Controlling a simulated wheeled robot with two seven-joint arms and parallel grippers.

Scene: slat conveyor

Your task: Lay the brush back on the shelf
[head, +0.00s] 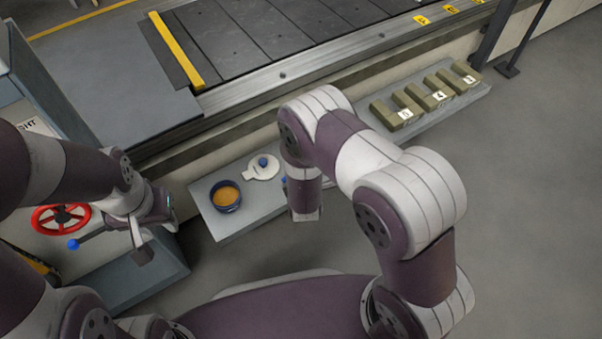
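The grey shelf (232,228) runs low along the conveyor's side. On its left end stand a blue bowl (226,195) with orange content and a flat white piece with a blue knob (262,167). A small blue bit (284,181) shows at the edge of my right arm; most of it is hidden. I cannot make out a brush for sure. My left gripper (141,244) is left of the shelf, pointing down; its fingers are too small to read. My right arm hangs over the middle of the shelf, and its gripper does not show.
Several numbered olive blocks (428,96) stand on the shelf's right part. A red handwheel (61,218) and a blue-ball lever (74,244) are beside my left arm. The slat conveyor (270,35) lies behind. Floor at the right is clear.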

